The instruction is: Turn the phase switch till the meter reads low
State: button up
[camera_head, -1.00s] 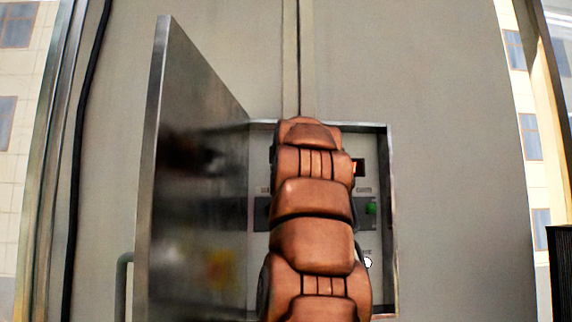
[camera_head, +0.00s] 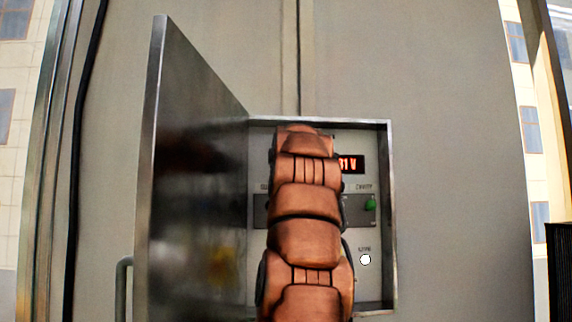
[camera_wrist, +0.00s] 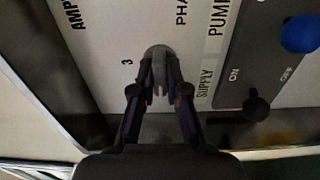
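The phase switch (camera_wrist: 159,54) is a grey round knob with a raised grip, beside the partly cut-off "PHA" lettering and a "3" mark in the wrist view. My gripper (camera_wrist: 160,84) has its two dark fingers converging on the knob's grip, one on each side, and looks shut on it. In the head view my brown arm covers the switch and the gripper. The meter (camera_head: 351,164) shows glowing orange characters ending in "1 V"; my arm hides its left part.
The open metal door (camera_head: 190,170) stands left of the recessed box (camera_head: 391,215). A green button (camera_head: 370,204) and a white knob (camera_head: 365,259) are on the right of the panel. The wrist view shows a blue knob (camera_wrist: 300,33) and a black toggle (camera_wrist: 257,107) near the fingers.

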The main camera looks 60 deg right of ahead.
grip_shut()
jog(key=m, duration=0.4)
jog(key=shift+m, duration=6.9)
